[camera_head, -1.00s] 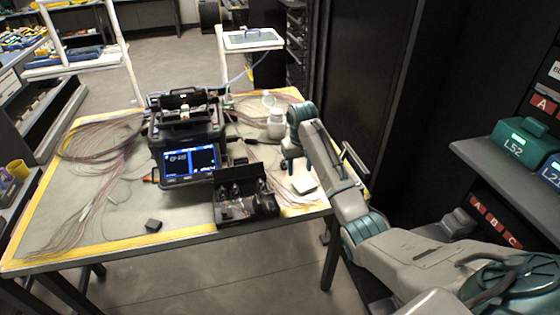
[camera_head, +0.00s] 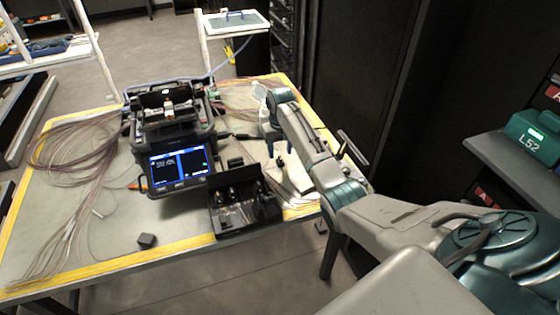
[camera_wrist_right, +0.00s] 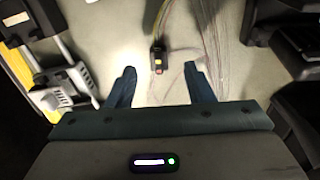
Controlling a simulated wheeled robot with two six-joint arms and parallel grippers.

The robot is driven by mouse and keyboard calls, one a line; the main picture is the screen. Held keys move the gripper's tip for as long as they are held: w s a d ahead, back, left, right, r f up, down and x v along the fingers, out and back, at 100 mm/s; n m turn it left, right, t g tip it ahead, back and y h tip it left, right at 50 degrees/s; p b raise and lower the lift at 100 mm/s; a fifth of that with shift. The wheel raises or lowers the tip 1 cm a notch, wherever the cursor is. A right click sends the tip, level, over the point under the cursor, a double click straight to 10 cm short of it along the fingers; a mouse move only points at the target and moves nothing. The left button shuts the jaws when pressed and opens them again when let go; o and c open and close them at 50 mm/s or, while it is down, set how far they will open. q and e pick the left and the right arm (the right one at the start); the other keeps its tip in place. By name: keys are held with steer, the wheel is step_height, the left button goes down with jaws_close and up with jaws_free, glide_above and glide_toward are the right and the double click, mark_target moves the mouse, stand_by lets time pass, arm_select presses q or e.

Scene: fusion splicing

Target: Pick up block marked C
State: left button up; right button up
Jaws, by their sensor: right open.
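I cannot read a letter C on any block. A small dark grey block (camera_head: 147,240) lies alone near the table's front edge, with no legible mark. My right gripper (camera_head: 276,150) is above the right part of the table, beside the open black case. In the right wrist view my right gripper (camera_wrist_right: 159,84) is open and empty. A small dark piece with a yellow and a red spot (camera_wrist_right: 158,60) shows just beyond its fingertips, roughly centred between them, with thin fibres running from it. My left gripper is out of view.
The fusion splicer (camera_head: 175,140) with its lit screen stands mid-table. The open black case (camera_head: 243,205) is in front of it. Loose fibre bundles (camera_head: 75,150) spread at the left. A grey shelf with a green L52 box (camera_head: 530,135) is at the right.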

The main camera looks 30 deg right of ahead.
mark_target(281, 158)
step_height(281, 158, down, 4)
steer(key=shift+d+r+p, duration=0.1)
steer(key=shift+p, duration=0.45)
steer(key=shift+f, duration=0.55)
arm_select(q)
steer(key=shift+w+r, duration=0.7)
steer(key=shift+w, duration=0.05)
arm_select(e)
jaws_close()
